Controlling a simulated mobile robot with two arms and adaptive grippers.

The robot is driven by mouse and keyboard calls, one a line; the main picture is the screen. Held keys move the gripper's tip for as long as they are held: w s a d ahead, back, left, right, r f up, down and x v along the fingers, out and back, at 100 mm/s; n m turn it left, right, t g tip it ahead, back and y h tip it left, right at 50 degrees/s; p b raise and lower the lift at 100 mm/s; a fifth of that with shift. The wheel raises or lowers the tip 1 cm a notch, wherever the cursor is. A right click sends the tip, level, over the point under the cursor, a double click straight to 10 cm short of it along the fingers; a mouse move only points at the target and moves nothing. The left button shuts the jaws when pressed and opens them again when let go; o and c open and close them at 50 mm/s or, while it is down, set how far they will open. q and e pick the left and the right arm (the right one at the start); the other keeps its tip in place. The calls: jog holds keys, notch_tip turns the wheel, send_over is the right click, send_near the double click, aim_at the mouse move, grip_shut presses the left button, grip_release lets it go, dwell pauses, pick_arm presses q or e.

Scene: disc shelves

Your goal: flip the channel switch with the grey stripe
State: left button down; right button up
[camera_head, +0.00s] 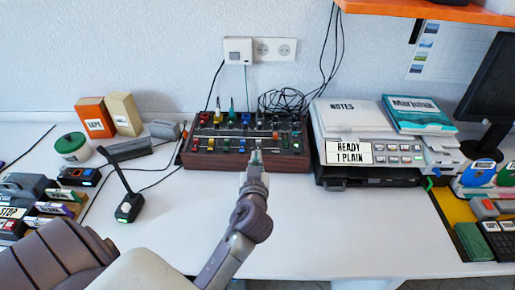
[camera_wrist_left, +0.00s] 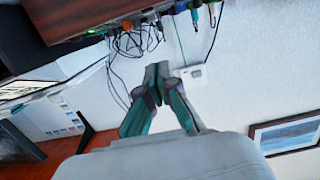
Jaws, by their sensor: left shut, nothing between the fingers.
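The mixer (camera_head: 215,160) is a dark box with a wooden front and rows of coloured knobs and small switches, standing at the back of the white desk. The grey stripe cannot be told apart at this size. My left gripper (camera_head: 256,158) is shut and empty, its tip overlapping the front edge of the mixer, right of its middle. I cannot tell whether it touches. In the left wrist view, the shut fingers (camera_wrist_left: 158,70) show against the wall, and the mixer's wooden side (camera_wrist_left: 75,14) is at the top. My right gripper is not in view.
A printer-like machine (camera_head: 368,153) with notes on top stands close right of the mixer. A desk microphone (camera_head: 129,206) and boxes (camera_head: 96,118) are to the left. Cables (camera_head: 284,100) lie behind the mixer. The desk front (camera_head: 310,225) is clear.

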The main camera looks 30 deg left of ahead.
pick_arm(q)
jog(key=p, duration=0.1)
send_over(258, 149)
jog(key=v, duration=0.3)
jog(key=shift+w+a+f, duration=0.15)
jog(key=shift+f, duration=0.3)
jog(key=f, duration=0.2)
jog(key=shift+w+a+f, duration=0.15)
jog(key=shift+w+f, duration=0.1)
jog(key=shift+f, duration=0.75)
jog(key=shift+w+f, duration=0.1)
jog(key=shift+f, duration=0.05)
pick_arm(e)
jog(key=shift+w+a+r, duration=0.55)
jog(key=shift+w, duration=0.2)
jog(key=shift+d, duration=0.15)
